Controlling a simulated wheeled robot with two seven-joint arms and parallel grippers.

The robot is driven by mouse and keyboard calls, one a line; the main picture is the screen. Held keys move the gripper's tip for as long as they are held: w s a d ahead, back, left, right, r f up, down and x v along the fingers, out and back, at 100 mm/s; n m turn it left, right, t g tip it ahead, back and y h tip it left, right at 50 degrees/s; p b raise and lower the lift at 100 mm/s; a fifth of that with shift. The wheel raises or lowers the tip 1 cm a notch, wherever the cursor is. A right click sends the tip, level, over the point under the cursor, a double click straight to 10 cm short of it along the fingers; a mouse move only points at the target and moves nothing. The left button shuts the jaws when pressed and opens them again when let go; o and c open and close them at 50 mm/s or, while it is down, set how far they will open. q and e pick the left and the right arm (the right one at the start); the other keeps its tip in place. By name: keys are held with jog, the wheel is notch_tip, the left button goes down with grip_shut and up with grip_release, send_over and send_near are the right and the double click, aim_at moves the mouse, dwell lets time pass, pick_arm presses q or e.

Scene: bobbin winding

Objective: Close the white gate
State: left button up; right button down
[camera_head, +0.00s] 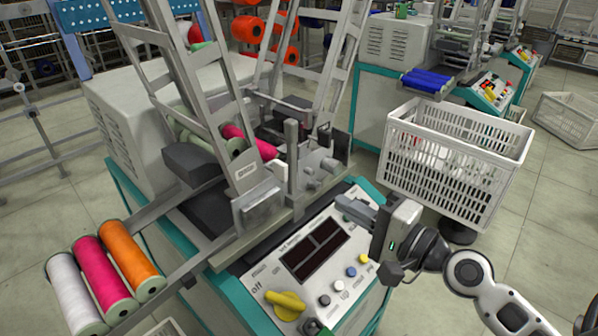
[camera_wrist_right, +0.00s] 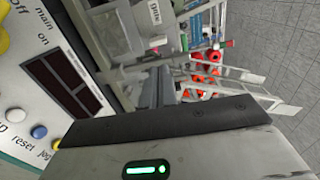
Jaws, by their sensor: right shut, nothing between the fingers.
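The winding machine has a pale grey-white ladder-like gate frame (camera_head: 205,85) at its left, leaning steeply over the winding area. A second similar frame (camera_head: 335,55) stands behind to the right. I cannot tell for certain which of them is the white gate. A pink bobbin (camera_head: 250,142) sits between them. My right gripper (camera_head: 350,207) is shut and empty, just above the right upper part of the control panel, apart from both frames. In the right wrist view its body covers the bottom, with the panel display (camera_wrist_right: 65,85) on the left. My left gripper is not in view.
The control panel (camera_head: 300,285) carries a yellow knob (camera_head: 286,304) and several buttons. A white crate (camera_head: 458,150) stands right of the machine, close to my right arm. White, pink and orange bobbins (camera_head: 105,272) lie on a rack at the left front.

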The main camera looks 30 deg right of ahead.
jog(key=p, duration=0.3)
send_near(287, 172)
jog(key=x, duration=0.5)
jog(key=shift+w+a+r, duration=0.1)
jog(key=shift+w+r, duration=0.05)
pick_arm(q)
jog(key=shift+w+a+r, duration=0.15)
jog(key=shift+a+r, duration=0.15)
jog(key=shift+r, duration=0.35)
pick_arm(e)
jog(key=shift+x, duration=0.75)
